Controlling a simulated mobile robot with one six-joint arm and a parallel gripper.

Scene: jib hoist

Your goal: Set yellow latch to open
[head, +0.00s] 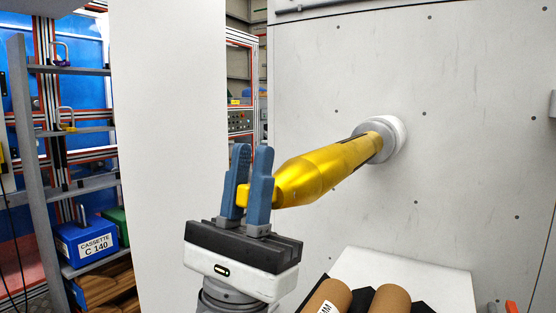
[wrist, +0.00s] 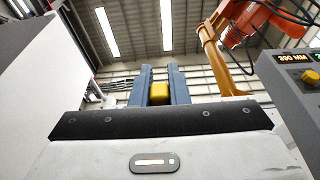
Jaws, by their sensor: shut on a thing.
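A small yellow block (head: 242,195), which looks like the yellow latch, sits between the two blue fingers of my gripper (head: 252,155). In the wrist view the same block (wrist: 160,92) shows between the fingers (wrist: 160,70), which are shut on it. A large golden-yellow tapered bar (head: 325,168) runs from a round grey-white mount (head: 385,138) on the wall to just behind the right finger. The right finger hides where the block and the bar meet, so I cannot tell whether they are joined. The latch's open or closed position cannot be read here.
A tall white panel (head: 168,150) stands left of my gripper. Shelves behind it hold a blue cassette (head: 86,242). Cardboard rolls (head: 390,300) lie low at the right. The wrist view shows an orange hoist (wrist: 258,25) and a control box (wrist: 295,90) with a display and yellow knob.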

